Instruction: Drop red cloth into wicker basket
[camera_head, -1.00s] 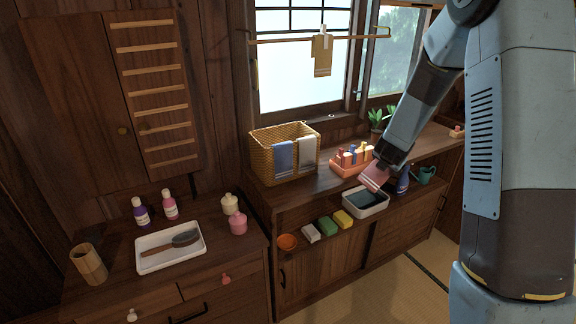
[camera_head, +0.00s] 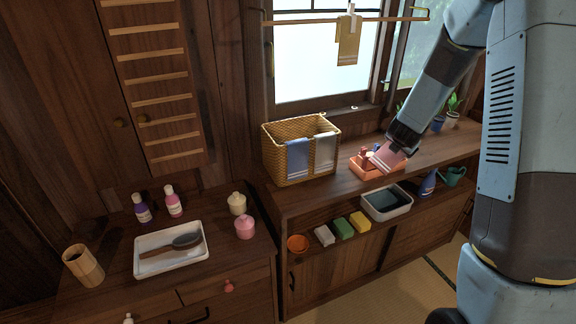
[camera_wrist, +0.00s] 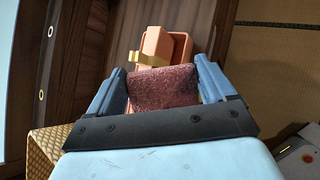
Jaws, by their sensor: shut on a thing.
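The red cloth (camera_head: 386,158) looks pinkish with pale stripes near its lower edge. It hangs from my gripper (camera_head: 398,143), which is shut on it. In the wrist view the cloth (camera_wrist: 165,90) sits between the two blue fingers of my gripper (camera_wrist: 163,85). The wicker basket (camera_head: 272,154) stands on the counter below the window, left of my gripper and apart from it. A blue cloth and a white cloth hang over its front rim. Its inside bottom is hidden. Part of the basket's weave (camera_wrist: 45,150) shows at the lower left of the wrist view.
An orange caddy (camera_head: 362,168) with small bottles stands behind and beside the cloth. A grey tub (camera_head: 388,203) sits on the shelf below. An ochre cloth (camera_head: 347,42) hangs from a rail above the counter. Counter space between basket and caddy is clear.

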